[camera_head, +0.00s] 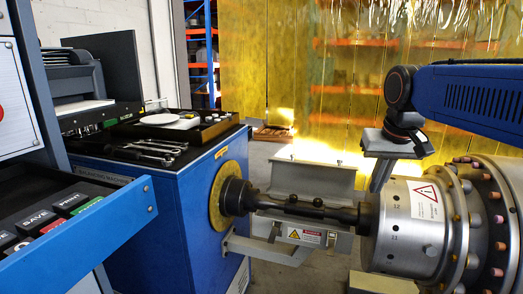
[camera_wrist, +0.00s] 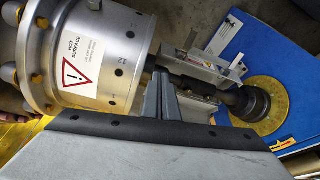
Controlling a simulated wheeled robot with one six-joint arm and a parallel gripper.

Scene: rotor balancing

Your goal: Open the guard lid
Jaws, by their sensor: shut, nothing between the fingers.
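The guard lid (camera_head: 312,182) is a light grey metal panel standing raised behind the dark shaft (camera_head: 335,213) in the head view. The shaft is exposed in front of it. The lower guard part with a warning label (camera_head: 304,236) sits below the shaft. In the wrist view the guard (camera_wrist: 190,66) shows beyond the fingers, partly hidden by the rotor. My gripper (camera_head: 377,186) points down in front of the rotor's left end, to the right of the lid and apart from it. Its fingers (camera_wrist: 160,82) are shut together and empty.
The large silver rotor (camera_head: 405,228) with a hot-surface label fills the right side. The blue balancing machine (camera_head: 175,215) with a yellow disc (camera_head: 228,194) stands left, carrying a tool tray (camera_head: 190,128). An open drawer (camera_head: 85,235) juts in at lower left.

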